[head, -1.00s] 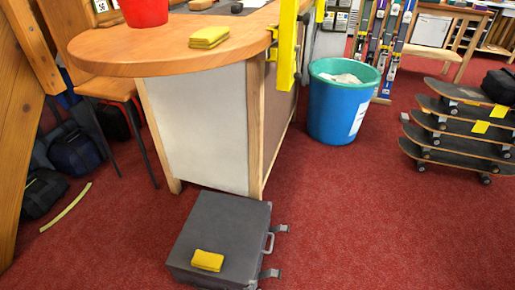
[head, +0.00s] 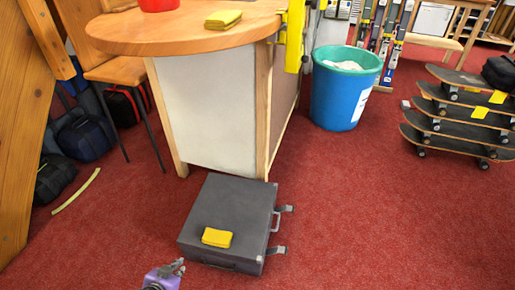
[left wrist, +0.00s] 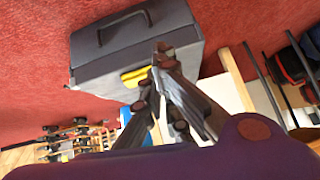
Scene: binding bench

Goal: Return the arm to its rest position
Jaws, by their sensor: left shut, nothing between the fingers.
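My left gripper (head: 178,266) shows at the bottom edge of the head view, at the end of a purple arm part. It is shut and empty, low and to the left of the grey case. Its dark fingers (left wrist: 160,55) also show close together in the left wrist view. The grey case (head: 230,200) lies flat on the red carpet, and it shows in the left wrist view too (left wrist: 130,45). A folded yellow cloth (head: 217,237) lies on its lid, apart from the gripper. My right gripper is not in view.
A wooden counter (head: 190,30) with another yellow cloth (head: 223,19) stands behind the case. A blue bin (head: 342,95) and stacked skateboards (head: 455,128) stand to the right. A chair (head: 112,68) and bags (head: 84,138) are at left. Carpet at the right front is clear.

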